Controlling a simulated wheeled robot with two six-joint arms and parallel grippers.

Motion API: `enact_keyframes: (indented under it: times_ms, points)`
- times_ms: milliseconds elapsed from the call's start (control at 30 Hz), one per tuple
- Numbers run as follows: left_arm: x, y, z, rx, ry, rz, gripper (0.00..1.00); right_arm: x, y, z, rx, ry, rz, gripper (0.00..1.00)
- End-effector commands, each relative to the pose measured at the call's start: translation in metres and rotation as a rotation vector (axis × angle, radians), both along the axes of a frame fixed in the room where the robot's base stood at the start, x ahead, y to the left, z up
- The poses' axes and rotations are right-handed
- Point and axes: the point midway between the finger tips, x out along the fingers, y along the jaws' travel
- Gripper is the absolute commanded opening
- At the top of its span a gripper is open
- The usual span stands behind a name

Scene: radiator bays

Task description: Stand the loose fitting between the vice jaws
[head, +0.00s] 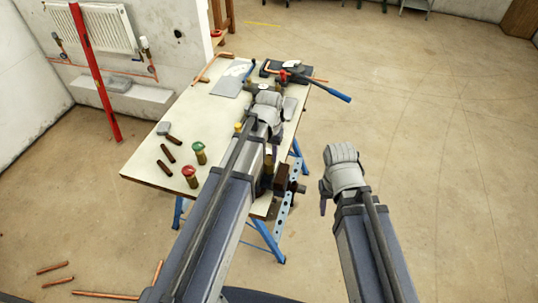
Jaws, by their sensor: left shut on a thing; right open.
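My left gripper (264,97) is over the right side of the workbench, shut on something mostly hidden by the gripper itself. I take it to be the loose fitting, but its shape and tilt cannot be made out. The vice (285,178) is a dark brown block at the bench's near right edge, partly behind my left arm. Its jaw gap cannot be seen clearly. My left gripper is beyond the vice, towards the far end of the bench. My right gripper (325,190) is open and empty, off the bench to the right, over the floor.
The pale workbench (148,168) carries green-capped (199,150) and red-capped (189,174) items, dark-handled tools (168,154), a grey sheet (232,83) and a blue-handled tool (325,90). A red post (95,75) stands by the radiator (95,28). Copper pipes (55,268) lie on the floor. The floor right is clear.

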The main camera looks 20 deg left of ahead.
Motion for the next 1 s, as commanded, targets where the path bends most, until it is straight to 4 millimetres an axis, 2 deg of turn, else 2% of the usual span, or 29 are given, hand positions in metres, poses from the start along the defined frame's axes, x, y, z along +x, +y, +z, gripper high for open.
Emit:
enact_keyframes:
  times_ms: [33,400,800,833,1000]
  points:
    - [0.000,0.000,-0.008,0.000,0.000,0.000,0.00,0.000,0.000,-0.008,0.000,0.000,0.001,0.50]
    - [0.000,0.000,-0.032,0.000,0.000,0.000,0.00,0.000,0.000,-0.032,-0.001,0.000,0.007,0.50]
    - [0.000,0.000,-0.034,0.000,0.000,0.000,0.00,0.000,0.000,-0.034,-0.002,0.000,0.008,0.50]
    - [0.000,0.000,-0.034,0.000,0.000,0.000,0.33,0.000,0.000,-0.034,-0.002,0.000,0.008,0.50]
    - [0.000,0.000,-0.034,0.000,0.000,0.000,0.52,0.000,0.000,-0.034,-0.001,0.001,0.008,0.50]
